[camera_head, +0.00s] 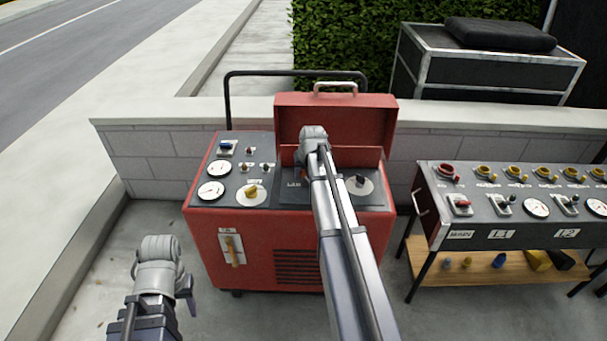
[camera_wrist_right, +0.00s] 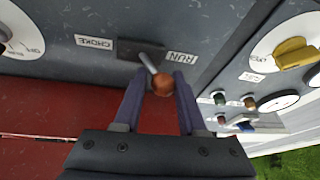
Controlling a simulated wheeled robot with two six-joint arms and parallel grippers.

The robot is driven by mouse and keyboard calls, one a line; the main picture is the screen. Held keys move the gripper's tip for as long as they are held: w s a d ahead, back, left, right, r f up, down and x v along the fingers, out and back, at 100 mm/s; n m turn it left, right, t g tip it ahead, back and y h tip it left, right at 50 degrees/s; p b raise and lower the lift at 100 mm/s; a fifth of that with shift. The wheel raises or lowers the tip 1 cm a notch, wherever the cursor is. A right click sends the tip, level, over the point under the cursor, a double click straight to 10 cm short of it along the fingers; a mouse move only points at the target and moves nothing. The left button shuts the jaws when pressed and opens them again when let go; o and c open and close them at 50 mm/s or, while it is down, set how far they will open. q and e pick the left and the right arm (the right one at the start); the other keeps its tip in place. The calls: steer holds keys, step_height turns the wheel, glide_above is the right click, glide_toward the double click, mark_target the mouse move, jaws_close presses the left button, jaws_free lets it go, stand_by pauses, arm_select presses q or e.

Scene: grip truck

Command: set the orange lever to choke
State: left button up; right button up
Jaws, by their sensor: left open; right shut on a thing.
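The orange lever (camera_wrist_right: 162,86) has a thin metal stem and a round orange-brown knob. It rises from a dark slot plate between the CHOKE label (camera_wrist_right: 95,41) and the RUN label (camera_wrist_right: 182,57). In the right wrist view the knob leans toward the RUN side. My right gripper (camera_wrist_right: 161,80) is shut on the knob, one finger on each side. In the head view my right arm hides that gripper and most of the lever. The red generator (camera_head: 240,238) carries the panel. My left gripper (camera_head: 187,291) is open, low at the left front of the generator.
An open red lid (camera_head: 345,118) stands behind the lever. A rotary knob with OFF marking (camera_wrist_right: 5,40) and a yellow knob (camera_wrist_right: 295,53) flank it. A low wall (camera_head: 150,160) runs behind. The floor at the left is clear.

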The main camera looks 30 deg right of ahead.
steer(key=shift+a, duration=0.1)
jaws_close()
steer(key=shift+s, duration=0.15)
steer(key=shift+s+d+t+y, duration=0.15)
steer(key=shift+d+t+y, duration=0.2)
steer(key=shift+y, duration=0.25)
steer(key=shift+s+d+m+t+y+b, duration=0.3)
steer(key=shift+d+m+t+y+b, duration=0.25)
steer(key=shift+y+b, duration=0.5)
steer(key=t+y+b, duration=0.1)
steer(key=b, duration=0.1)
steer(key=s+d+t+y+b, duration=0.1)
steer(key=y+b, duration=0.1)
steer(key=b, duration=0.1)
steer(key=d+m+t+y+b, duration=0.1)
steer(key=t+b, duration=0.1)
steer(key=b, duration=0.1)
steer(key=shift+s+d+f+y, duration=0.15)
steer(key=shift+s+f+y, duration=0.1)
steer(key=shift+f+y, duration=0.1)
steer(key=shift+s+d+r+m+t+y+b, duration=0.2)
steer(key=shift+t+y+b, duration=0.4)
steer(key=shift+b, duration=0.9)
steer(key=o, duration=0.6)
jaws_free()
